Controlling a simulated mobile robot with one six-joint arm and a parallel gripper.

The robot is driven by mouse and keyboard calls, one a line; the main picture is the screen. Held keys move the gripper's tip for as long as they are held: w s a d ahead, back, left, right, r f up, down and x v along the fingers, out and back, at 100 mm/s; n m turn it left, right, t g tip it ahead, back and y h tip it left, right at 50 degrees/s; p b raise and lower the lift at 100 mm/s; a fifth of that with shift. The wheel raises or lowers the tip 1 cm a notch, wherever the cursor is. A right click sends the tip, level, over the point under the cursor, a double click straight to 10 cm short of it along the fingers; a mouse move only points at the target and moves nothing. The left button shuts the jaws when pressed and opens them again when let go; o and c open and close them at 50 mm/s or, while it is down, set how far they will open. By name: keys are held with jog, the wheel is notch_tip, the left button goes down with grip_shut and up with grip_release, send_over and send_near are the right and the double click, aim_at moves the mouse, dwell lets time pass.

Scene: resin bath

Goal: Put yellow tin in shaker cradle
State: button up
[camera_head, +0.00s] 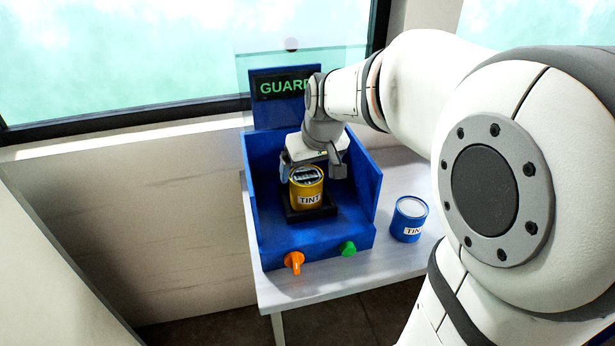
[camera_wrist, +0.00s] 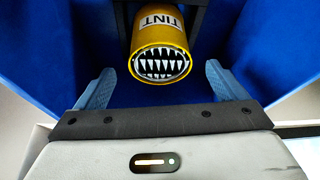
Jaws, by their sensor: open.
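The yellow tin (camera_head: 306,189), labelled TINT, stands upright in the black shaker cradle (camera_head: 322,211) inside the blue machine. In the wrist view the yellow tin (camera_wrist: 160,52) shows a toothed dark-and-white pattern on its end. My gripper (camera_head: 313,172) is just behind and above the tin in the head view. In the wrist view my gripper (camera_wrist: 160,88) is open, its two blue fingers spread wide on either side, with the tin beyond the fingertips and apart from them. The cradle is partly hidden by the tin.
The blue machine (camera_head: 300,240) has side walls, an orange knob (camera_head: 294,261) and a green knob (camera_head: 347,248) in front. A clear panel and a GUARD display (camera_head: 285,86) rise behind. A blue tin (camera_head: 409,219) stands on the table (camera_head: 400,262) to the right.

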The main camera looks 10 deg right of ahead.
jog(key=v, duration=0.5)
jog(key=s+f+m+g, duration=0.1)
jog(key=s+f, duration=0.3)
jog(key=s, duration=0.4)
jog(key=s+f+g, duration=0.1)
jog(key=s+f, duration=0.3)
jog(key=s, duration=0.4)
jog(key=shift+s+a+f+m+h, duration=0.2)
jog(key=shift+s+f+m+h, duration=0.1)
jog(key=shift+s+m+h, duration=0.1)
